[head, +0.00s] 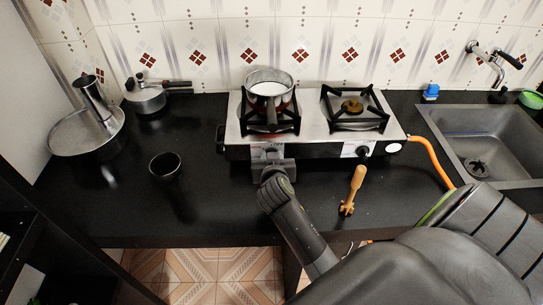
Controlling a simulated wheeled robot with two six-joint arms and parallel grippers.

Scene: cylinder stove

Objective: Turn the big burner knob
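A two-burner stove (310,120) with a steel top stands against the tiled wall. A pot (268,84) with a dark handle sits on its left burner, with a reddish patch below it. My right gripper (268,152) is at the left part of the panel, under the left burner, and covers any knob there. I cannot tell whether its fingers touch or grip a knob. My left gripper is not in view.
A wooden-handled tool (353,190) lies on the black counter in front of the stove. A dark cup (165,167) stands left of my gripper. An orange hose (432,160) runs between stove and sink (455,125). Pots stand at the far left.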

